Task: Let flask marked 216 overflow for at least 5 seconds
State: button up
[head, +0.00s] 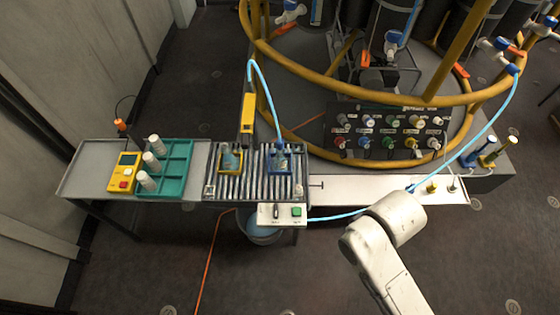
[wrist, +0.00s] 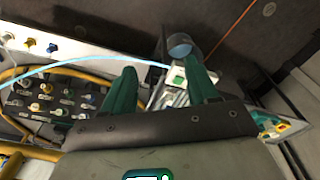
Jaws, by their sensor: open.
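Two small flasks stand on the roller conveyor (head: 256,188): one in a yellow holder (head: 230,160), one in a blue holder (head: 279,160). Their markings are too small to read, so I cannot tell which is 216. A light-blue hose (head: 262,82) comes down over the flask in the blue holder. I cannot make out any flow or overflow. My gripper (wrist: 160,65) is open, with nothing seen between its green fingers. A white control box with a green button (head: 283,214) sits at the conveyor's front; it also shows beyond the fingers in the wrist view (wrist: 177,77).
A bucket (head: 262,235) stands below the conveyor. A teal rack (head: 177,170) with several white-capped containers and a yellow meter (head: 124,172) are at left. A panel of coloured knobs (head: 390,132) and a yellow ring rail (head: 330,80) stand behind. A blue hose (head: 478,130) hangs at right.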

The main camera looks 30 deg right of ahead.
grip_shut()
dwell(0.3)
dwell(1.0)
